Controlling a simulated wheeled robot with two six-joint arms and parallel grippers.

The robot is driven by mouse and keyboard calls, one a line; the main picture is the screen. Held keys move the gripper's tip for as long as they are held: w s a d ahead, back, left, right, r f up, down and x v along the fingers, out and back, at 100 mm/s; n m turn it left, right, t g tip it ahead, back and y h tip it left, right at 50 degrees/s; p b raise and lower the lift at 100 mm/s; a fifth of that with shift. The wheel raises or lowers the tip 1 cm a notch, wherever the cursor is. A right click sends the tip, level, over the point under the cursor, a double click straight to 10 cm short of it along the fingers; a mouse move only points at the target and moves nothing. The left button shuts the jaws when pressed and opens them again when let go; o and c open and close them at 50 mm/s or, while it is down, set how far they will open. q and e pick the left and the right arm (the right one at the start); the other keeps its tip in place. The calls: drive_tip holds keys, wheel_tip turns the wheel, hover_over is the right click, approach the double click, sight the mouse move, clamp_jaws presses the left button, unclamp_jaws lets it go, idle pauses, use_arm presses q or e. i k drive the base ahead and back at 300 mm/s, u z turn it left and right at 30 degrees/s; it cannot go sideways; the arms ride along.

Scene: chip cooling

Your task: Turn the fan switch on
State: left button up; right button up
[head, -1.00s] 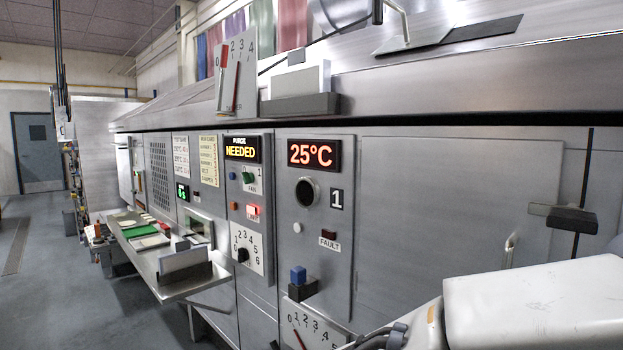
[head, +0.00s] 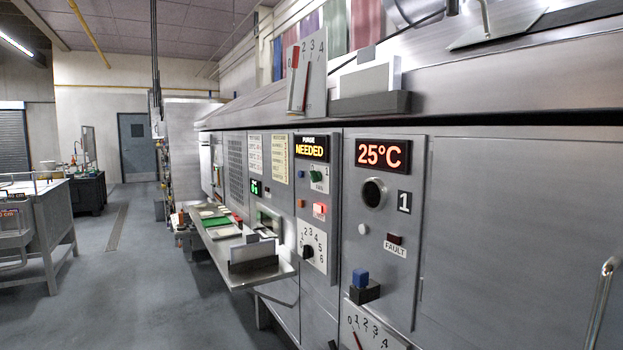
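The fan switch (head: 315,175) is a green knob on a small white plate marked 0, 1 and FAN. It sits on the narrow control panel, below the display reading PURGE NEEDED (head: 312,148). The plate's lettering is small, and I cannot tell which mark the knob points to. Below it are a lit red button (head: 320,209) and a black dial (head: 308,251) on a plate numbered 0 to 6. Neither of my grippers shows in the head view.
A metal shelf (head: 283,270) with cards and trays juts out below the panel. A blue-topped block (head: 361,279) sticks out to its right. A metal handle (head: 603,300) stands at the right edge. The floor at left is open, with a metal cart (head: 45,225) at the far left.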

sight(315, 177)
drive_tip(key=u, duration=0.65)
drive_tip(key=i, duration=1.05)
drive_tip(key=u, duration=0.2)
